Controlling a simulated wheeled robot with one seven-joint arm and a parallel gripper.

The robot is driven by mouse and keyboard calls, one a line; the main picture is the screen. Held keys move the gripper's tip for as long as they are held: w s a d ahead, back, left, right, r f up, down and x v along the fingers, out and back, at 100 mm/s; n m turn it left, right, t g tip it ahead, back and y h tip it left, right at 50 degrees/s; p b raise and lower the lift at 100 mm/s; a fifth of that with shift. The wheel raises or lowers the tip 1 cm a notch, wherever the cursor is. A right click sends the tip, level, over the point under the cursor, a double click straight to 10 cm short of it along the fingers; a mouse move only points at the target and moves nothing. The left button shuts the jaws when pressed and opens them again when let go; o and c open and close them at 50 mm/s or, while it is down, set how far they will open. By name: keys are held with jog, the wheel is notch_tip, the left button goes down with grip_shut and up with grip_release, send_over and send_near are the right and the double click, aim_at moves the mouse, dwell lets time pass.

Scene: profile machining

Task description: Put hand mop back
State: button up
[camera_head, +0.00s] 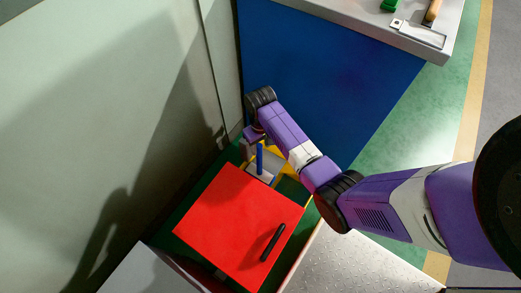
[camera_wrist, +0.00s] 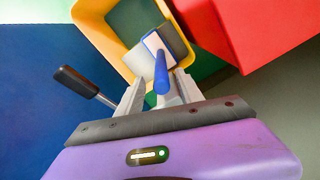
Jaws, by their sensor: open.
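The hand mop has an upright blue handle (camera_head: 259,158) and a pale grey and white head. In the wrist view its handle (camera_wrist: 161,72) stands between the fingers, and its head lies inside the rim of a yellow bin (camera_wrist: 92,22). My gripper (camera_wrist: 160,88) is open, with one finger on each side of the handle; I cannot tell whether either finger touches it. In the head view the yellow bin is partly hidden behind the red box and my arm, and my fingertips are hard to make out.
A red box (camera_head: 235,215) with a black bar handle (camera_head: 273,243) stands right beside the bin. A pale wall (camera_head: 110,110) rises on the left and a blue panel (camera_head: 320,70) behind. A black-handled tool (camera_wrist: 77,82) shows beside the left finger. A grey worktop (camera_head: 350,14) holds tools.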

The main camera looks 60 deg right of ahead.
jog(key=shift+r+p, duration=0.3)
jog(key=shift+r, duration=1.7)
